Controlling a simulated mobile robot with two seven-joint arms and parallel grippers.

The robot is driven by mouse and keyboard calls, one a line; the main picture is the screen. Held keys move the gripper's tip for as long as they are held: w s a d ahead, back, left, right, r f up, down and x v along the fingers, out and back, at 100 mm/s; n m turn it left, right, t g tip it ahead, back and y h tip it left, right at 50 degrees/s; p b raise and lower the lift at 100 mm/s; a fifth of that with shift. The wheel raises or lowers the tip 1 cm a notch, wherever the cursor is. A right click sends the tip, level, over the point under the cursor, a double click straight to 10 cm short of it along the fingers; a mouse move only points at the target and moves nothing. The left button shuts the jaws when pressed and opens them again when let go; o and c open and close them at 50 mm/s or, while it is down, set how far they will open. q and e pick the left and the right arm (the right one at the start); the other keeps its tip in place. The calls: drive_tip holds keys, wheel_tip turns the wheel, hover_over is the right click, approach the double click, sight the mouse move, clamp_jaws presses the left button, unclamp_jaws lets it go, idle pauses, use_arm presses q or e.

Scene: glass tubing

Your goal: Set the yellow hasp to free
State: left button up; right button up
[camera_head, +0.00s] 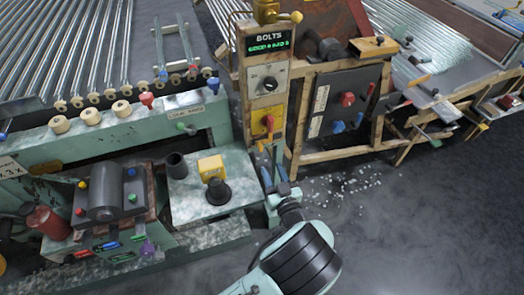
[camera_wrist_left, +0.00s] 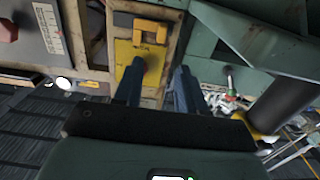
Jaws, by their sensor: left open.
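My left gripper (camera_head: 272,160) is just below the plate in the head view. In the left wrist view its blue fingers (camera_wrist_left: 160,72) are apart with nothing seen held between them. My right gripper is not in view.
A black rotary switch (camera_head: 269,84) and a green display (camera_head: 269,43) sit above the plate. A green bench with a yellow block (camera_head: 211,168) and a black knob (camera_head: 217,191) is to the left. A dark panel with a red knob (camera_head: 347,99) is to the right. Open floor lies at lower right.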

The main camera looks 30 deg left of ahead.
sight(262, 147)
use_arm(q)
drive_tip(key=b+x, duration=0.2)
drive_tip(key=x, duration=0.8)
drive_tip(key=shift+w+a, duration=0.15)
drive_tip(key=shift+w, duration=0.05)
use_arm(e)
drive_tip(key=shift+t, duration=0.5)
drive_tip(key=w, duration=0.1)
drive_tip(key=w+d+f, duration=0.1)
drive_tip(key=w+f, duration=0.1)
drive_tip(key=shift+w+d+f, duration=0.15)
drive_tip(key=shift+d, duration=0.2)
